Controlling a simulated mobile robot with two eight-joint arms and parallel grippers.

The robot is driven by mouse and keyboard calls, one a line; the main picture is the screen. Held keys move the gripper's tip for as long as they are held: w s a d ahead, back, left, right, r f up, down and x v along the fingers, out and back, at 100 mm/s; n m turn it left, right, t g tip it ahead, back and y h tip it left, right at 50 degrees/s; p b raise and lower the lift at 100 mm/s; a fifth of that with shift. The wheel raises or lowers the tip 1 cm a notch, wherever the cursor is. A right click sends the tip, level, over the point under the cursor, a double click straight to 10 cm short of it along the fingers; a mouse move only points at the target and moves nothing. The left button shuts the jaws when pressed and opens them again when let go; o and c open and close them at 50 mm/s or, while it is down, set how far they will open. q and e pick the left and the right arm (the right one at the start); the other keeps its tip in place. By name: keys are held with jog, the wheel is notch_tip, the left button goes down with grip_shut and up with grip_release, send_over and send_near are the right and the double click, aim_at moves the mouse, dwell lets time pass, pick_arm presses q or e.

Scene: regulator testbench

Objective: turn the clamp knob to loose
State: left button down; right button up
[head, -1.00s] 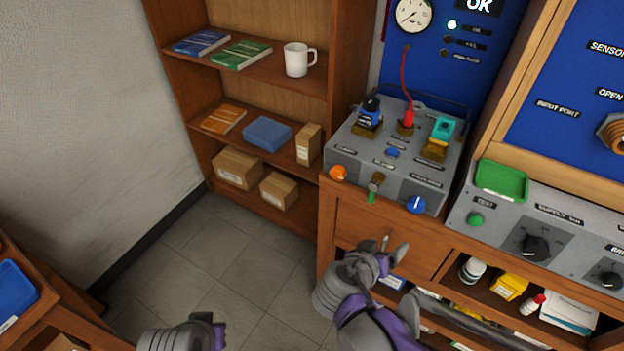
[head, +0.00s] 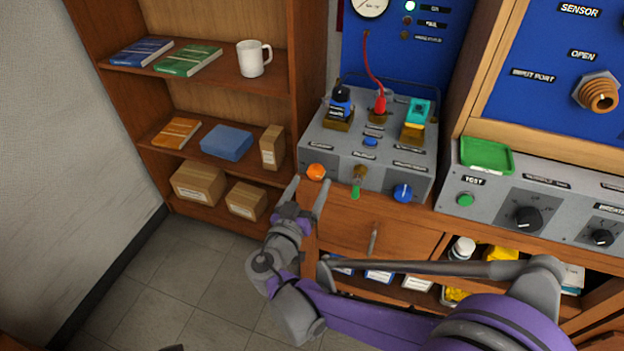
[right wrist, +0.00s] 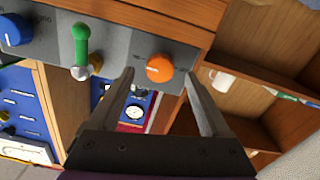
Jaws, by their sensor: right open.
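An orange round knob (head: 316,172) sits at the left of the front face of the grey bench unit (head: 385,181); its label is too small to read. In the right wrist view the orange knob (right wrist: 159,68) shows between the two fingertips. My right gripper (head: 308,188) is open and empty, just in front of and below the knob. In the right wrist view its fingers (right wrist: 159,76) stand one on each side of the knob; I cannot tell whether they touch it. Only a dark sliver at the bottom edge of the head view may be my left gripper.
A green-tipped lever (head: 356,190) and a blue knob (head: 402,193) are right of the orange knob. Sockets with a red plug (head: 380,104) stand on top. A drawer with a handle (head: 373,240) is below. Shelves (head: 215,85) stand left; the floor before them is clear.

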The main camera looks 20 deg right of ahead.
aim_at(316, 172)
jog(key=shift+x, duration=1.3)
grip_shut()
